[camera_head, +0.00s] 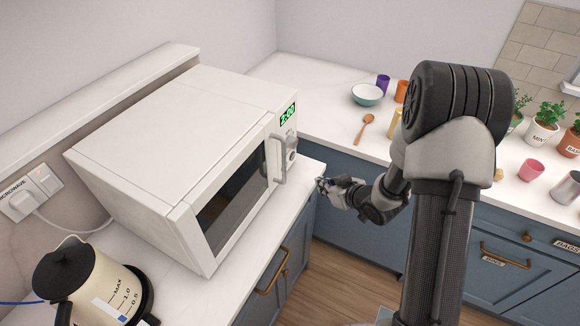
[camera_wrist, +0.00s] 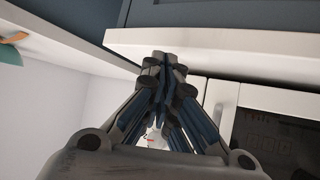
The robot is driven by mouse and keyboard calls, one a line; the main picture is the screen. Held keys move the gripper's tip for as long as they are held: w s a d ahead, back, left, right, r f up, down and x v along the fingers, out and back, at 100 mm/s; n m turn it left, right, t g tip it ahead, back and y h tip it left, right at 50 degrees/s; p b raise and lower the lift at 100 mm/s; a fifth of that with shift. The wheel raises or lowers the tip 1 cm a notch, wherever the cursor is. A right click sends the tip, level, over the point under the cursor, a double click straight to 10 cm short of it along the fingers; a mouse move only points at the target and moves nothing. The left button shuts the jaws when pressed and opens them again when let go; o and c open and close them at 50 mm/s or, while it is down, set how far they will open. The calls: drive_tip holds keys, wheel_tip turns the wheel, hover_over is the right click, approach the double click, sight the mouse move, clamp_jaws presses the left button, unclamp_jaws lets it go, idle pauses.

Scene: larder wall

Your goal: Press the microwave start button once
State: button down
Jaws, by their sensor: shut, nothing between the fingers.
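The white microwave (camera_head: 150,125) stands on the left counter with its door closed. Its green display (camera_head: 287,114) appears to read 2:00, and a round knob (camera_head: 291,155) sits below it. I cannot make out a start button in the head view. My gripper (camera_head: 321,184) is shut and empty, in front of the control panel side, right of the door handle (camera_head: 278,160) and apart from the microwave. In the wrist view my shut fingers (camera_wrist: 166,62) cover most of the panel. The microwave door (camera_wrist: 275,130) shows at right, and a small red mark between the fingers is unclear.
The counter edge (camera_wrist: 210,45) crosses the top of the wrist view. A kettle (camera_head: 75,275) stands at lower left, near a wall socket (camera_head: 35,192) with a plug. The back counter holds a teal bowl (camera_head: 367,94), a wooden spoon (camera_head: 365,128), cups and potted herbs. Floor is open before the cabinets.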

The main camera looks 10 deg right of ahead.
drive_tip(key=shift+w+a, duration=0.1)
drive_tip(key=shift+w+a+b, duration=0.2)
drive_tip(key=shift+w+a, duration=0.65)
drive_tip(key=shift+a, duration=0.3)
drive_tip(key=shift+w+a+b, duration=0.15)
drive_tip(key=shift+w+a, duration=0.65)
drive_tip(key=shift+a, duration=0.35)
drive_tip(key=shift+w+a+b, duration=0.2)
drive_tip(key=shift+w+a, duration=0.65)
drive_tip(key=shift+a, duration=0.3)
drive_tip(key=shift+a, duration=0.1)
drive_tip(key=shift+w+a, duration=0.25)
drive_tip(key=shift+w+a, duration=0.2)
drive_tip(key=shift+a, duration=0.1)
drive_tip(key=shift+s+d, duration=0.45)
drive_tip(key=shift+d, duration=0.2)
